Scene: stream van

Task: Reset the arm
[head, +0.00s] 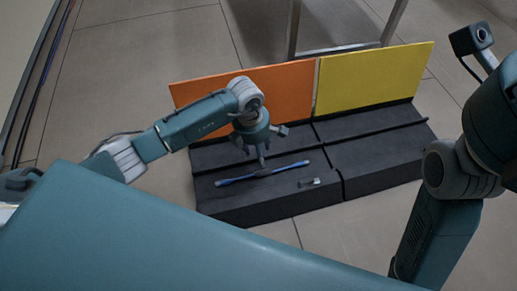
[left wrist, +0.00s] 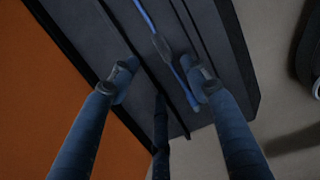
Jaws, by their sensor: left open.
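My left arm reaches in from the left, and its gripper (head: 261,160) points down over the left part of a black stepped stand. In the left wrist view the fingers of my left gripper (left wrist: 163,82) are spread apart with nothing held between them. A blue rod (head: 237,181) with a dark middle part lies on the stand just below the fingers. The rod also shows in the left wrist view (left wrist: 146,18), passing near the right finger. I cannot tell whether any finger touches it. My right arm is folded at the right edge; its gripper is out of view.
The black stand (head: 383,172) has two sections, with an orange panel (head: 290,92) and a yellow panel (head: 377,77) behind. A small grey-green object (head: 310,182) lies right of the rod. A metal frame (head: 294,25) stands behind. Tiled floor is clear around the stand.

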